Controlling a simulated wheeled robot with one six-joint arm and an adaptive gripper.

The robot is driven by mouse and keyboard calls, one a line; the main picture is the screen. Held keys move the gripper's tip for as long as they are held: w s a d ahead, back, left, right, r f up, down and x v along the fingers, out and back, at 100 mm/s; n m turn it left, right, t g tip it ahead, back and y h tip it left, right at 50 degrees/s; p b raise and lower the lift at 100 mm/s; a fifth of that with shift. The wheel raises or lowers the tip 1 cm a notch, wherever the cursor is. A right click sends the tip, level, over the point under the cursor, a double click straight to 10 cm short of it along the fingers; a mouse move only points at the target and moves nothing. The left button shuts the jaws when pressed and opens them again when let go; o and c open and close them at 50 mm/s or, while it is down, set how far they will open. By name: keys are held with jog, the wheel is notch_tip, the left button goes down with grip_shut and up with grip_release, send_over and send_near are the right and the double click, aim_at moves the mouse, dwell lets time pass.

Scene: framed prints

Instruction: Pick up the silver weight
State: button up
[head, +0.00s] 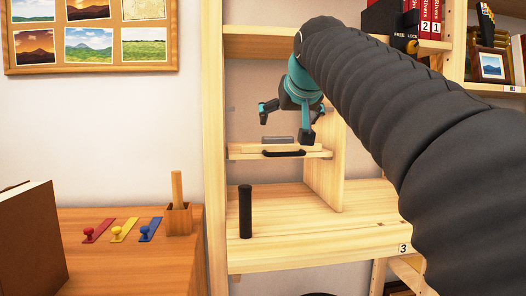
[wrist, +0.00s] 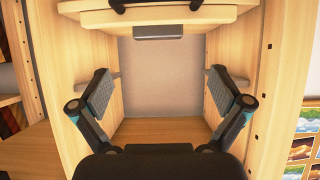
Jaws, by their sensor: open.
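A small grey metallic bar (head: 278,139), which looks like the silver weight, lies at the back of a small wooden board (head: 240,152) with a black handle (head: 284,154). In the wrist view the grey bar (wrist: 158,31) shows at the board's edge, near the top of the picture. My gripper (head: 286,124) is open and empty, with its fingers just above the board and the bar. In the wrist view the two fingers (wrist: 160,92) are spread wide, and the bar is above them in the picture, not between them.
The board sits inside a wooden shelf unit, with an upright panel (head: 324,165) close on the right. A black cylinder (head: 245,211) stands on the lower shelf (head: 300,245). A brown desk (head: 130,245) with coloured tags is at left. Books (head: 425,18) stand at upper right.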

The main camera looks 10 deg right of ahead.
aim_at(279, 137)
jog(key=x, duration=0.7)
jog(key=b+x, duration=0.1)
jog(key=x, duration=0.6)
jog(key=shift+w+d+r, duration=0.1)
jog(key=shift+d+r, duration=0.1)
jog(key=shift+r, duration=0.15)
jog(key=c, duration=1.2)
